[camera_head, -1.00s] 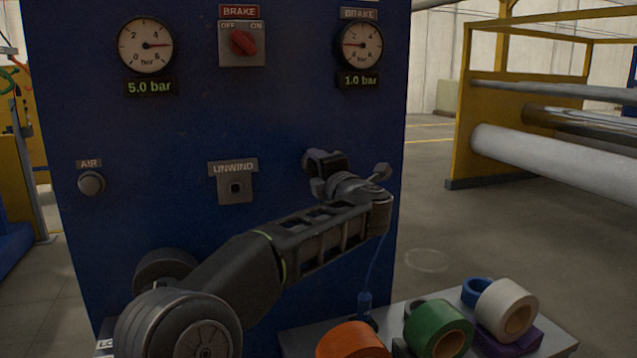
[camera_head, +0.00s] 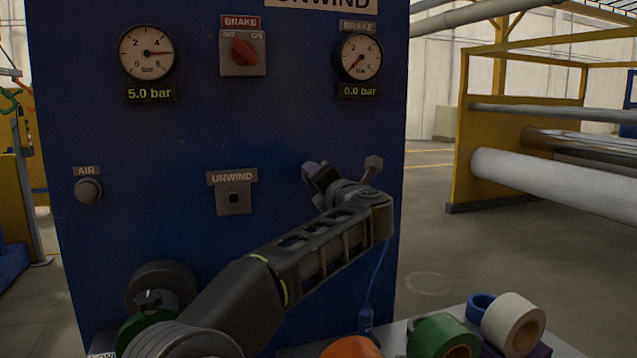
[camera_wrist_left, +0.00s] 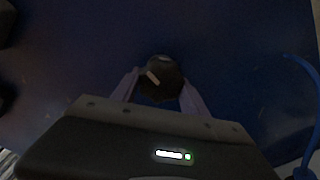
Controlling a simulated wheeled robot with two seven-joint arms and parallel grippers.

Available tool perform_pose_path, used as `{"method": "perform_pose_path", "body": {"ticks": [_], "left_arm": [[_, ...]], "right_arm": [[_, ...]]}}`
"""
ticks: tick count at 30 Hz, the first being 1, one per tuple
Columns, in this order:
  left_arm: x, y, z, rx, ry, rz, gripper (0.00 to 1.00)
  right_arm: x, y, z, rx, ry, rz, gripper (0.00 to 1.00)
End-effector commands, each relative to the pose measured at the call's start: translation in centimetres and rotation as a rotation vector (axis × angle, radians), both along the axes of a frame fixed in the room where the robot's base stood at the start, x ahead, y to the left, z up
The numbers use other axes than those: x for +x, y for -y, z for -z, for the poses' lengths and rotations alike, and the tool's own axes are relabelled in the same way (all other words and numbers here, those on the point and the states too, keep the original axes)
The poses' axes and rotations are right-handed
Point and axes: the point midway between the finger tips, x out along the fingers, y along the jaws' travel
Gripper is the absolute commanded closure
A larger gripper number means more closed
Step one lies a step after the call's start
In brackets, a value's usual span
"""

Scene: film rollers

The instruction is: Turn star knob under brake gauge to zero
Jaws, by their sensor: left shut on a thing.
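The brake gauge (camera_head: 360,56) is at the upper right of the blue panel. Its needle points to the low end and its display (camera_head: 358,91) reads 0.0 bar. The head view does not show the knob clearly. My right gripper is not in view.
The blue panel (camera_head: 130,130) also carries a 5.0 bar gauge (camera_head: 147,52), a red brake switch (camera_head: 243,51), an AIR knob (camera_head: 87,191) and an UNWIND socket (camera_head: 234,197). Tape rolls (camera_head: 440,336) stand at the lower right. A blue cable (camera_head: 377,281) hangs beside my wrist.

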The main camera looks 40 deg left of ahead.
Motion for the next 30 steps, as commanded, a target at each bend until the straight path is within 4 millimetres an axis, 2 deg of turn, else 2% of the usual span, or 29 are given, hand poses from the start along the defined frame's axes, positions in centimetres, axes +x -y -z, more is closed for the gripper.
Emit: {"method": "perform_pose_path", "body": {"ticks": [4, 5, 12, 23, 30], "left_arm": [[0.0, 0.0, 0.2, -0.005, -0.001, -0.001, 0.89], [0.0, 0.0, 0.2, -0.005, -0.001, -0.001, 0.47], [0.0, 0.0, 0.1, -0.003, -0.001, 0.0, 0.28], [-0.2, 0.4, 0.1, -0.002, 0.0, 0.001, 0.26], [-2.0, 3.0, 0.2, -0.002, 0.0, 0.003, 0.26]], "right_arm": [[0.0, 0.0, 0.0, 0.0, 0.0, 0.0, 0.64], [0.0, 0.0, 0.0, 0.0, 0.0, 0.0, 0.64], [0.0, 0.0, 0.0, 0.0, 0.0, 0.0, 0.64], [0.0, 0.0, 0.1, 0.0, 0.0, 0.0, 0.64], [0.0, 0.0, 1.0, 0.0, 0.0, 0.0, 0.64]]}}
